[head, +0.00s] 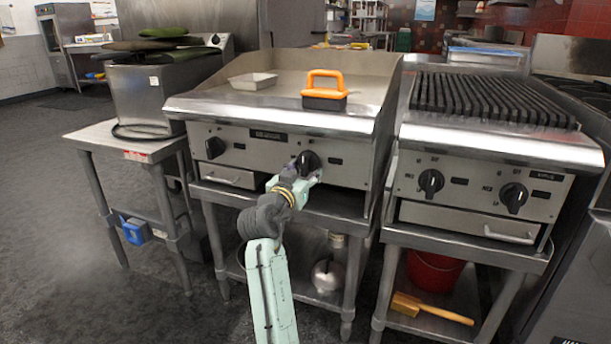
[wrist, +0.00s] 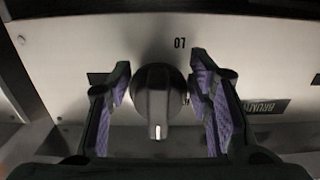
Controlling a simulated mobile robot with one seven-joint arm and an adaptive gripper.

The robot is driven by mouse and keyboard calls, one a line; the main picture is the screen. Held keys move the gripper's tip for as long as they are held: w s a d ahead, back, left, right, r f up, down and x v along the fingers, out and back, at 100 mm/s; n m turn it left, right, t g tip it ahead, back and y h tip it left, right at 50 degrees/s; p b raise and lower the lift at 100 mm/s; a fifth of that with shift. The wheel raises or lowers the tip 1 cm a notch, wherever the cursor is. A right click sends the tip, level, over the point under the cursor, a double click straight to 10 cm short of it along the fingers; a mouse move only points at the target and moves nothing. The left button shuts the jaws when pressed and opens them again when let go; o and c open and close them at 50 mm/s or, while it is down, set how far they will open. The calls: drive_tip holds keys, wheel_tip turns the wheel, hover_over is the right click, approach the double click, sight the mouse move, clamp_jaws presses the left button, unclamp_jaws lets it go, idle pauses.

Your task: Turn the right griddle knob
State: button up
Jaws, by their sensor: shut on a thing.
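The griddle (head: 340,124) has two black knobs on its steel front panel. The right griddle knob (head: 308,161) is partly covered by my gripper (head: 304,172) in the head view. In the wrist view, the black knob (wrist: 158,103) stands between the two purple-padded fingers of my gripper (wrist: 160,78), one on each side. The gripper is shut on the knob. The knob's white mark points down in the wrist view. The left griddle knob (head: 215,147) is free.
A grill (head: 500,140) with two black knobs stands to the right. An orange-handled press (head: 325,95) and a small metal tray (head: 252,81) sit on the griddle top. A griddle drawer handle (head: 230,179) is left of my arm. A steel side table (head: 125,145) stands left.

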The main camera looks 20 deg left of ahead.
drive_tip(key=shift+d, duration=0.15)
drive_tip(key=o, duration=0.9)
drive_tip(key=shift+s, duration=0.25)
drive_tip(key=s, duration=1.1)
drive_tip(key=shift+s+a, duration=0.2)
drive_tip(key=shift+s, duration=0.1)
